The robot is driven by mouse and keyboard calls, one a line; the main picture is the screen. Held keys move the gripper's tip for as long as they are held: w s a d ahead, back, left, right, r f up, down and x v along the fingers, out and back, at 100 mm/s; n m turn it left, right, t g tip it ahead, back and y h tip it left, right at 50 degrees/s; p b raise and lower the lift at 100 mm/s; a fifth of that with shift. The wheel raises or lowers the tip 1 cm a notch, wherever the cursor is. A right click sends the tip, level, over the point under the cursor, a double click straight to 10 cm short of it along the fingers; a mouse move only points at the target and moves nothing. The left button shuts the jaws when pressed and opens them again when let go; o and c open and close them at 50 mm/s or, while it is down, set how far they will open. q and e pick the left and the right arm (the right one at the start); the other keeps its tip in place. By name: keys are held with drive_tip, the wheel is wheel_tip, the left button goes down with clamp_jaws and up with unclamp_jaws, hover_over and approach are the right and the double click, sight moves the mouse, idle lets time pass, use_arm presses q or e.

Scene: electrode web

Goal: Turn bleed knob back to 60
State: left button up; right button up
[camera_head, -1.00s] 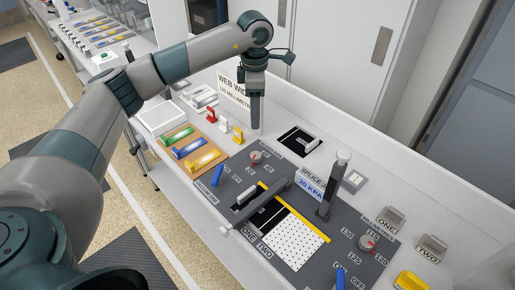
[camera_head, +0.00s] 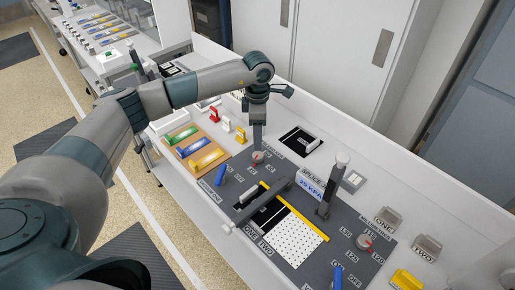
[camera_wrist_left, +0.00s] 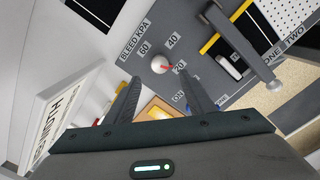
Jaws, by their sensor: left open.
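The bleed knob (camera_wrist_left: 160,64) is a small light round knob with a red pointer, on the grey panel under the label BLEED KPA. In the left wrist view its pointer faces toward the 20 mark (camera_wrist_left: 180,66); the 60 mark (camera_wrist_left: 144,48) and 40 mark (camera_wrist_left: 174,40) are printed around it. In the head view the knob (camera_head: 257,157) is just below my left gripper (camera_head: 258,146). My left gripper is open, its two fingers (camera_wrist_left: 172,90) spread wide and empty, pointing down toward the knob. Whether the fingertips flank the knob is unclear. My right gripper is not in view.
A blue lever (camera_head: 220,176) and a dark bar (camera_head: 262,206) stand near the knob. A post (camera_head: 332,188) rises to the right. A wooden tray with coloured blocks (camera_head: 207,160) is at left. A second red-pointer knob (camera_head: 364,242) sits at lower right.

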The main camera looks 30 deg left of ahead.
sight(258, 155)
use_arm(q)
wheel_tip(258, 155, down, 8)
drive_tip(key=p, duration=0.2)
drive_tip(key=shift+w+r+p, duration=0.1)
drive_tip(key=shift+p, duration=0.2)
drive_tip(key=shift+f, duration=0.5)
drive_tip(key=c, duration=1.1)
